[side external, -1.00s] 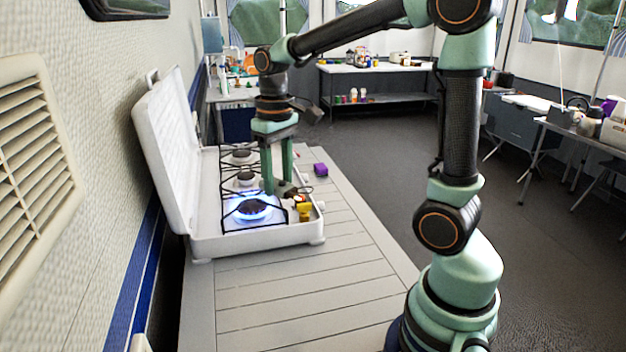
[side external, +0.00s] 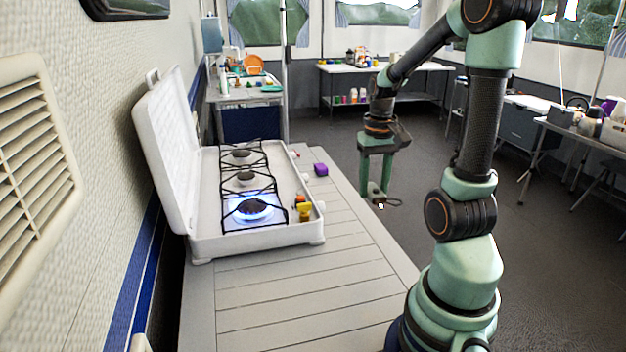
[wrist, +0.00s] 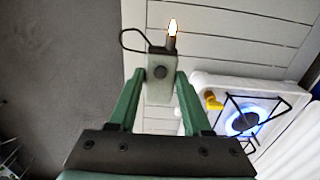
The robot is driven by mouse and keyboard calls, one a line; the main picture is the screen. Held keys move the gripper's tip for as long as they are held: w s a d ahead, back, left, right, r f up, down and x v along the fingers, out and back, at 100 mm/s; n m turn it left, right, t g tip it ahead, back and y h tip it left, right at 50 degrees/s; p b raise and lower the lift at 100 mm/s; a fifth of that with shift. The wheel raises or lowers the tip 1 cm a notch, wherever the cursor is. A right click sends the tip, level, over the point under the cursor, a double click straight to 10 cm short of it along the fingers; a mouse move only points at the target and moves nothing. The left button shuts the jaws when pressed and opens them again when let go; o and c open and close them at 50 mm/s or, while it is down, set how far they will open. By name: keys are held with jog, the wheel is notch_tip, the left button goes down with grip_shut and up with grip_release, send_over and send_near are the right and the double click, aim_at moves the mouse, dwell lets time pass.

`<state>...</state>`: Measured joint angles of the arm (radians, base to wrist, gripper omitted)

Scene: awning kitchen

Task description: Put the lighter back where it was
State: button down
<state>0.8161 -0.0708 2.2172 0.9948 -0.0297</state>
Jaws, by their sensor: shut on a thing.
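My gripper (side external: 376,193) is shut on the lighter (wrist: 160,82), a pale block with a dark wire loop and a small nozzle. A bright flame shows at its nozzle in the wrist view. In the side view the lighter (side external: 384,201) is small and dark between the fingertips, held in the air by the table's right edge. The stove (side external: 270,240) stands open on the slatted table, and its nearest burner (side external: 253,209) burns blue. The burner also shows in the wrist view (wrist: 241,123), right of my gripper.
A purple block (side external: 320,169) lies on the table (side external: 300,290) right of the stove. Yellow and orange pieces (side external: 304,208) are at the stove's front edge. The near table slats are clear. Shelves and side tables stand further back.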

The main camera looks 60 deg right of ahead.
aim_at(372, 190)
notch_tip(372, 190, down, 16)
jog(key=shift+r, duration=0.1)
dwell(0.5)
jog(key=shift+c, duration=1.7)
grip_release()
notch_tip(372, 190, up, 12)
jog(key=shift+f, duration=0.2)
jog(key=shift+w+r, duration=0.15)
jog(key=shift+r, duration=0.1)
jog(key=w+a+r+n+t, duration=0.2)
jog(key=a+r, duration=0.4)
jog(key=a, duration=0.5)
jog(key=w+a+r+n+t, duration=0.3)
jog(key=a+r+n, duration=0.3)
jog(key=a, duration=0.5)
jog(key=shift+w+a+r+n+t, duration=0.15)
jog(key=shift+w+a+n+t, duration=0.25)
jog(key=shift+w, duration=0.5)
